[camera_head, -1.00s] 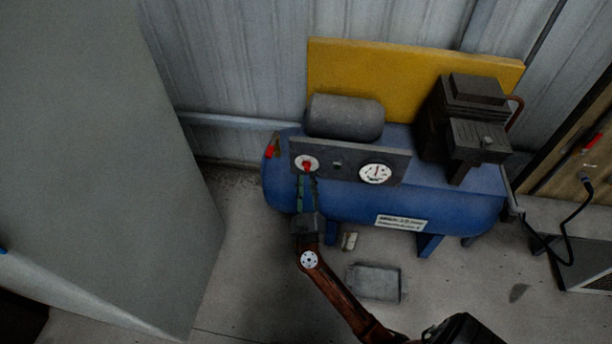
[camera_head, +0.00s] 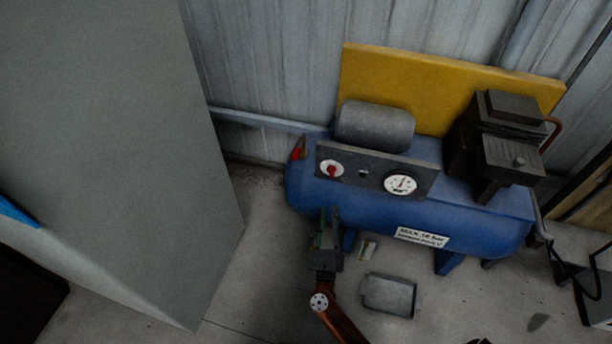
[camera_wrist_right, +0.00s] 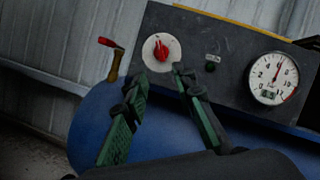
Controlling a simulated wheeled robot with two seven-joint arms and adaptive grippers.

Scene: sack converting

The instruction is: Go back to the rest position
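My right gripper (camera_head: 330,217) is in front of the blue compressor tank (camera_head: 310,187), below the dark control panel (camera_head: 373,171). In the right wrist view its two green-padded fingers (camera_wrist_right: 160,88) are spread apart with nothing between them. The red knob on a white disc (camera_head: 332,169) is above the fingertips and clear of them; it also shows in the right wrist view (camera_wrist_right: 160,50). A round pressure gauge (camera_head: 400,184) sits at the panel's right end. My left gripper is not in view.
A large grey panel (camera_head: 110,150) stands on the left. A red-handled valve (camera_head: 299,150) sticks up at the tank's left end. A grey tray-like box (camera_head: 390,296) and a small pale item (camera_head: 367,248) are on the floor. A yellow board (camera_head: 430,90) stands behind the tank.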

